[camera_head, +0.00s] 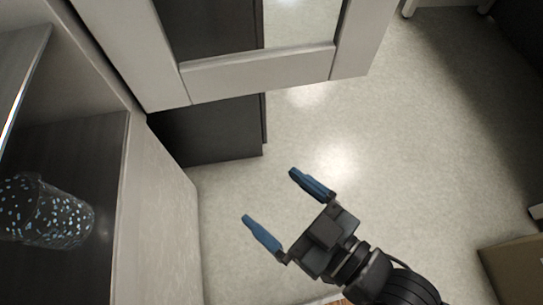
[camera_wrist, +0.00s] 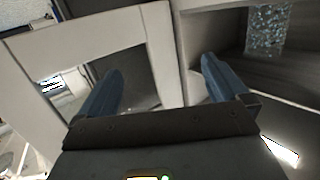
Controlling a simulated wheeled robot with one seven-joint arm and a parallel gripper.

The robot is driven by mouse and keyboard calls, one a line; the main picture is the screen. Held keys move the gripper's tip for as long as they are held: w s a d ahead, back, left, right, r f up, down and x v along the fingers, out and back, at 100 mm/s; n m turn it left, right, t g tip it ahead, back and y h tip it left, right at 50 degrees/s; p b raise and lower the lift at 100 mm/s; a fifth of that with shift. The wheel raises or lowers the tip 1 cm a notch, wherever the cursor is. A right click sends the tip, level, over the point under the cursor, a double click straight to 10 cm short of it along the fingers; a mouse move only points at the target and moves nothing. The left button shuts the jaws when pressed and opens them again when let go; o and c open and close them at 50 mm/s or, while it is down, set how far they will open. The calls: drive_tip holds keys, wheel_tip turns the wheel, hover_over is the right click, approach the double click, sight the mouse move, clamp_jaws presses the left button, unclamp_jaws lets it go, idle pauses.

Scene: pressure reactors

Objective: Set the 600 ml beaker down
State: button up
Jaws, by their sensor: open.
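A clear, speckled beaker (camera_head: 45,211) stands on a dark shelf inside a cabinet at the lower left of the head view. It also shows at the upper right of the wrist view (camera_wrist: 268,28). My gripper (camera_head: 277,202) is open and empty, with its two blue fingers spread. It hangs over the floor to the right of the cabinet, apart from the beaker. In the wrist view my gripper's fingers (camera_wrist: 163,82) point toward the cabinet's frame, with nothing between them. The beaker's volume marking cannot be read.
The cabinet's side wall (camera_head: 160,200) stands between the beaker and my gripper. An open framed door (camera_head: 260,72) with a glass pane is at the top of the head view. A brown box-like object (camera_head: 515,270) is at the lower right.

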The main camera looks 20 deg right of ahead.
drive_tip(key=s+d+r+m+h, duration=0.2)
drive_tip(key=s+d+m+h, duration=0.1)
drive_tip(key=s+d, duration=0.5)
drive_tip(key=s+d+r+m+h, duration=0.2)
drive_tip(key=s+d+m+h, duration=0.1)
drive_tip(key=s+d+h, duration=0.2)
drive_tip(key=s+d, duration=0.2)
drive_tip(key=shift+s+d+r+t+h, duration=0.3)
drive_tip(key=shift+s+d+t, duration=0.05)
drive_tip(key=shift+s+t, duration=0.05)
idle(0.8)
